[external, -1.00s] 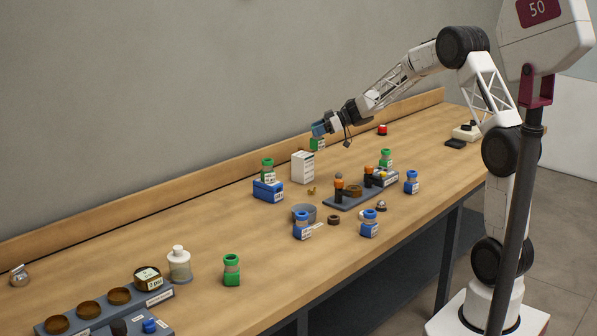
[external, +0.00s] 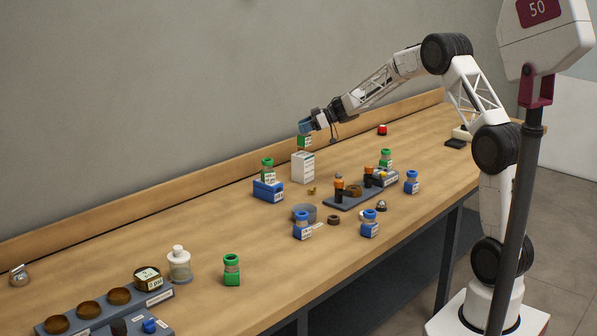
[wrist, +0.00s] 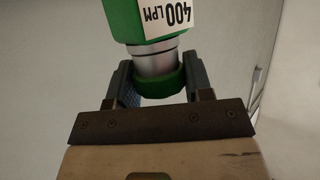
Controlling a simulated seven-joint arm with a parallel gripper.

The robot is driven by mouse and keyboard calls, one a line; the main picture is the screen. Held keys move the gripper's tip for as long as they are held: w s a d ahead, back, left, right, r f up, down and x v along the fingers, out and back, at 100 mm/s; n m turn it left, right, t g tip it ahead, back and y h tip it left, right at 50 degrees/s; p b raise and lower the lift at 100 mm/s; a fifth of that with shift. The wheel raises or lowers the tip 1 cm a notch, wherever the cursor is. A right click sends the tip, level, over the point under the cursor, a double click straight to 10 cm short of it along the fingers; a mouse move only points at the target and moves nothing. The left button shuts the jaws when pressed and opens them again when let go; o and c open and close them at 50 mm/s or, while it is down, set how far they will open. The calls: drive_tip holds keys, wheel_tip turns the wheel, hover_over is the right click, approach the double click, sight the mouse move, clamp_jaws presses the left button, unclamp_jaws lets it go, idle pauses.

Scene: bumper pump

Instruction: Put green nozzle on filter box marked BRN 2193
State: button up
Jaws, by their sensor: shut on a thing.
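My gripper (external: 306,127) is shut on a green nozzle (external: 304,142), held in the air just above and behind the white box. In the wrist view the nozzle (wrist: 155,70) has a green body, a grey neck and a green ring between the jaws (wrist: 160,82). Its white label reads "400 LPM", upside down. A white box (external: 302,168) with small print stands upright on the bench below. A blue box (external: 268,192) with a white label sits to its left, with a green-capped piece at it. I cannot read BRN 2193 on any box.
Other green-capped pieces (external: 232,270) and blue-capped pieces (external: 369,224) stand around on the bench (external: 215,225). A dark tray (external: 345,203) holds orange-topped parts right of the white box. A white bottle (external: 179,265) stands at the left. The wall rises behind.

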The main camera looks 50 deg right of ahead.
sight(303, 135)
drive_tip(key=shift+w, duration=0.15)
drive_tip(key=shift+w+f, duration=0.1)
drive_tip(key=shift+w, duration=0.15)
drive_tip(key=shift+f, duration=1.7)
drive_tip(key=shift+f, duration=0.15)
drive_tip(key=o, duration=1.1)
drive_tip(key=shift+c, duration=0.2)
drive_tip(key=shift+d+r, duration=0.2)
drive_tip(key=v, duration=1.1)
drive_tip(key=shift+s+d, duration=0.2)
drive_tip(key=shift+s, duration=0.1)
